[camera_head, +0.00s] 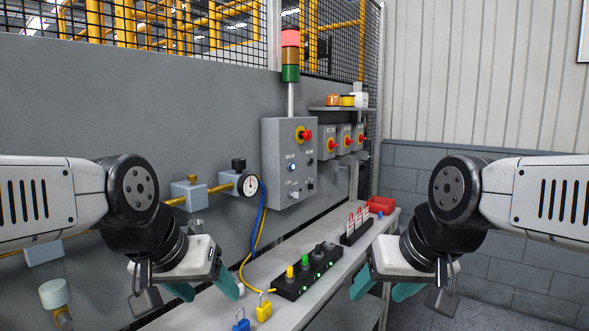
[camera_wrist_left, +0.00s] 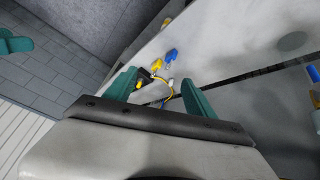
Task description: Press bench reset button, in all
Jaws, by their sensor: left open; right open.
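A grey control box (camera_head: 290,165) is on the wall panel at the middle of the head view. It carries a red emergency knob on yellow (camera_head: 304,134), a blue-lit button (camera_head: 292,166) and smaller black controls. The labels are too small to read, so I cannot tell which control is marked reset. My left gripper (camera_head: 205,290) is open and empty, below and left of the box, near the bench; its teal fingers also show in the left wrist view (camera_wrist_left: 159,78). My right gripper (camera_head: 382,290) is open and empty, at the right of the bench. Neither touches the box.
A black strip (camera_head: 305,272) with green lights and knobs lies on the bench (camera_head: 278,315), near yellow (camera_head: 264,310) and blue (camera_head: 241,325) padlocks. A gauge (camera_head: 248,184) and pipework are on the wall left of the box. A red bin (camera_head: 381,205) stands at the bench's far end.

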